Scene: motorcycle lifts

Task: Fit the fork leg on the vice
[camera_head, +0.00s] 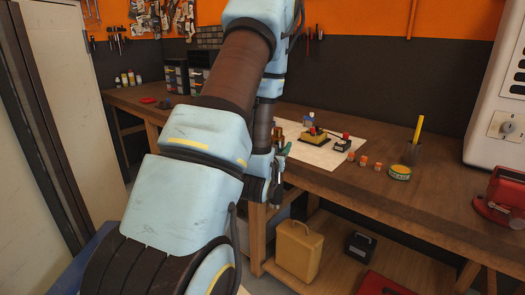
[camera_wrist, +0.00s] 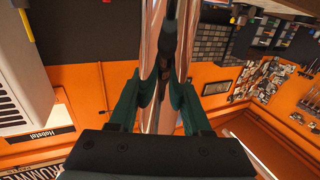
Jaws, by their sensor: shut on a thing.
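In the wrist view, my gripper (camera_wrist: 157,92) has its green fingers shut on the fork leg (camera_wrist: 152,45), a shiny chrome tube with dark reflections. The tube runs from between the fingers to the top of the picture. In the head view, my gripper (camera_head: 280,160) is at the bench's front side, mostly hidden behind my arm, and the fork leg cannot be made out clearly. A red metal thing that looks like the vice (camera_head: 502,200) sits on the bench at the far right, cut by the picture edge. It is well apart from my gripper.
A wooden bench (camera_head: 440,222) runs along the wall. A white machine (camera_head: 500,110) stands behind the red thing. A tan canister (camera_head: 298,250) is below.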

